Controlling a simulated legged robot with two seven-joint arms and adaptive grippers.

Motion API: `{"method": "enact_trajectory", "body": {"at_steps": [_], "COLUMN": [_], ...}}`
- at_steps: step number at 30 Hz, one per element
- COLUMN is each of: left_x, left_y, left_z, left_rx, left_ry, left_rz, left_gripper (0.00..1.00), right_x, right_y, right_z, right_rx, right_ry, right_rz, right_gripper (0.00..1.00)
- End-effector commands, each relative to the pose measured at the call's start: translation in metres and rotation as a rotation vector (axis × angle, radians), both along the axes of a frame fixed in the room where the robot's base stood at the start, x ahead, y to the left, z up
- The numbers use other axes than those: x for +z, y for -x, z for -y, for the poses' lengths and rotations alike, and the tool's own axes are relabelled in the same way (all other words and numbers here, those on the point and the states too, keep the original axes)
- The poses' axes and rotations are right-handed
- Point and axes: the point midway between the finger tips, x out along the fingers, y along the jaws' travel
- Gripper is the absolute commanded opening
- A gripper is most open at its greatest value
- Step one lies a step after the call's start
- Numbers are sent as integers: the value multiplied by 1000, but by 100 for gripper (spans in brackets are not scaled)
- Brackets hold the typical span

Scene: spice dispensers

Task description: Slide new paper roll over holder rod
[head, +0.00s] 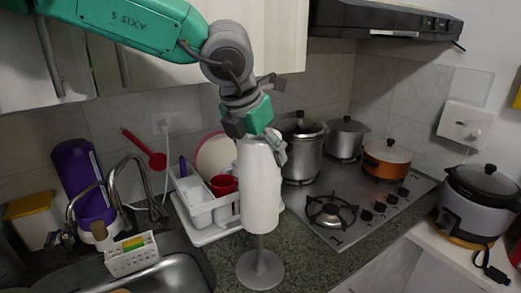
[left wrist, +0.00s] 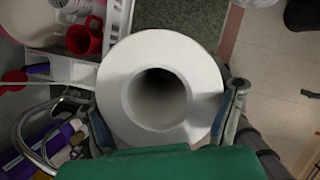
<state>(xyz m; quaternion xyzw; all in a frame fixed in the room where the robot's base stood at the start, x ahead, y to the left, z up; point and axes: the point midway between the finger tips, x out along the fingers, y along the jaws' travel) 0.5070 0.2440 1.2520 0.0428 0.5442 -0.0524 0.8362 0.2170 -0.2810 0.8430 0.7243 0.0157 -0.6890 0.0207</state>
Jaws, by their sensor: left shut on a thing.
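The white paper roll (head: 259,188) hangs upright beneath my left gripper (head: 262,139). The gripper is shut on the upper end of the roll. In the left wrist view the roll (left wrist: 122,90) shows end-on between the two fingers (left wrist: 166,115), with a dark core. The grey holder (head: 261,268) stands on the counter straight below the roll. A short length of its stem shows between its round base and the roll's lower edge. The rest of the rod is hidden, and no rod tip is clear inside the core. My right gripper is not in view.
A white dish rack (head: 200,212) with a red cup (head: 223,184) stands close left of the roll. Pots (head: 299,148) and a gas hob (head: 345,215) are to the right. A sink (head: 165,270) and faucet (head: 125,185) are to the left.

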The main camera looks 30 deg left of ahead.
Motion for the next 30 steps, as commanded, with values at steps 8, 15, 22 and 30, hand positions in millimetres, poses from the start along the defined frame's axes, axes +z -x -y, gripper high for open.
{"method": "enact_trajectory", "body": {"at_steps": [8, 15, 22, 30], "left_x": [-8, -14, -19, -26], "left_y": [0, 0, 0, 0], "left_z": [0, 0, 0, 0], "left_rx": [0, 0, 0, 0], "left_ry": [0, 0, 1, 0], "left_rz": [0, 0, 0, 0], "left_gripper": [26, 26, 26, 26], "right_x": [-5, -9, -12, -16], "right_y": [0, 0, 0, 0], "right_z": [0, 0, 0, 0], "right_rx": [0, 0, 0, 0], "right_ry": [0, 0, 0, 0], "right_rz": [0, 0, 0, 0], "right_gripper": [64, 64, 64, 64]}}
